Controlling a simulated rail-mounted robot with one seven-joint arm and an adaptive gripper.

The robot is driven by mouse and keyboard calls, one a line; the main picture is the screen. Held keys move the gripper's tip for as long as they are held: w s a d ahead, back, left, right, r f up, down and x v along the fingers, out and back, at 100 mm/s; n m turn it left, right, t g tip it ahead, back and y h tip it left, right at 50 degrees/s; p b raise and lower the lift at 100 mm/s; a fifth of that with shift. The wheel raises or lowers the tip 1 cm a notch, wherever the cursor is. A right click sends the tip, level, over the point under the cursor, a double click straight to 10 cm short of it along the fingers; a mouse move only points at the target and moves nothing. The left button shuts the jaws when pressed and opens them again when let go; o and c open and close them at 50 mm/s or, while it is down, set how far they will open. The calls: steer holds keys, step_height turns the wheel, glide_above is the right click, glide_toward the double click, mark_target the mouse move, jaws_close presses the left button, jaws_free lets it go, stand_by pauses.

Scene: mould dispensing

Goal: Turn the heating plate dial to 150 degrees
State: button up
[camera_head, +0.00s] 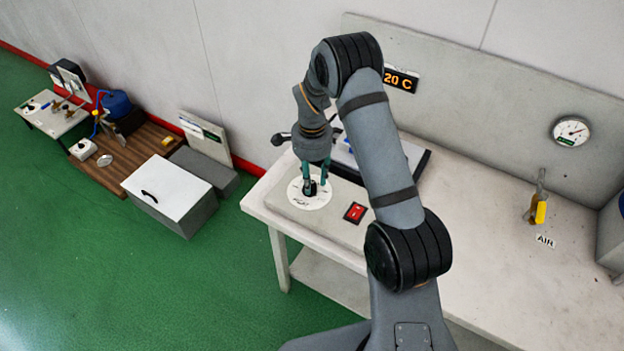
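The heating plate (328,219) is a pale slab on the bench, with a round white scale disc (299,201) near its left end. A black dial knob (310,189) stands in the middle of the disc. The scale marks are too small to read. My gripper (315,181) points down over the dial, its teal fingers apart with the knob low between them. Whether the fingers press on the knob cannot be told. A display (401,79) on the back panel reads "20 C", its left part hidden by my arm.
A red switch (355,212) sits on the plate right of the dial. A dark-edged tray (423,163) lies partly behind my arm. A gauge (571,131) and yellow-handled air valve (539,210) are at right. The right bench top is mostly clear.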

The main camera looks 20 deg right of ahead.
steer(key=shift+f, duration=0.75)
steer(key=c, duration=0.3)
jaws_close()
